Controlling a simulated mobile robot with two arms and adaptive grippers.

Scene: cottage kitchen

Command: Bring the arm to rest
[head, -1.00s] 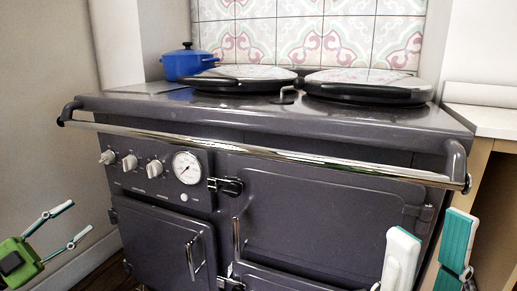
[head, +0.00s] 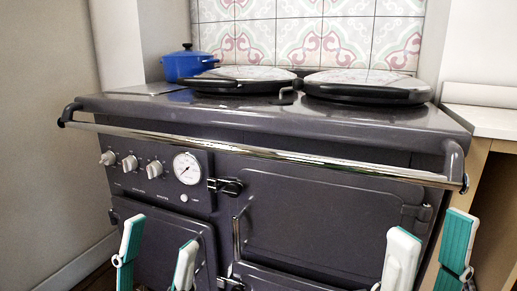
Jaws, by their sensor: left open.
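My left gripper (head: 157,260) is at the lower left, in front of the range cooker's lower left door. Its two white and teal fingers point up and stand apart with nothing between them. My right gripper (head: 428,260) is at the lower right, in front of the cooker's right edge. Its two fingers also point up, apart and empty. Both wrists are cut off by the bottom edge of the picture.
The dark range cooker (head: 320,215) fills the middle, with a chrome rail (head: 270,154) along its front. A blue pot (head: 188,65) stands on its back left, beside two round lids. A pale counter (head: 485,120) is at the right. The wall is on the left.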

